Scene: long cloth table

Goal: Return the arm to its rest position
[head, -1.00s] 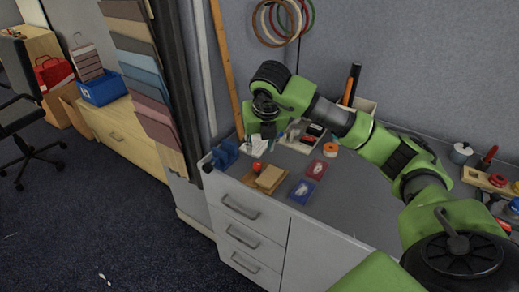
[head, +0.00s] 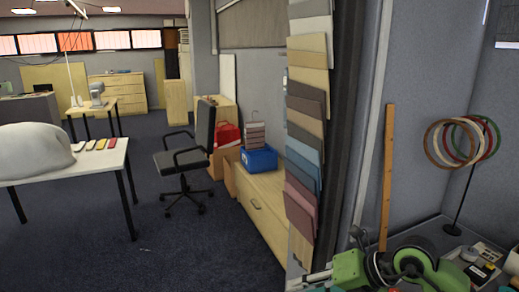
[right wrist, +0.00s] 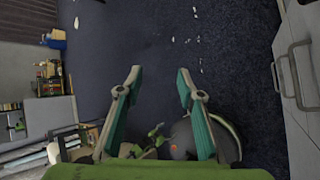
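My right gripper (right wrist: 159,78) shows in the right wrist view with its two fingers well apart and nothing between them. It points over the dark carpet (right wrist: 230,50). In the head view, green and black links of my right arm (head: 425,265) show at the lower right, over the grey worktop. The right gripper's fingers cannot be made out in the head view. My left arm and gripper are not in view.
In the right wrist view, drawer fronts with handles (right wrist: 300,85) stand close on the right. In the head view, a panel rack of colour samples (head: 305,150), an office chair (head: 185,155) and a white table (head: 85,160) stand around open carpet. Rings (head: 462,142) hang at right.

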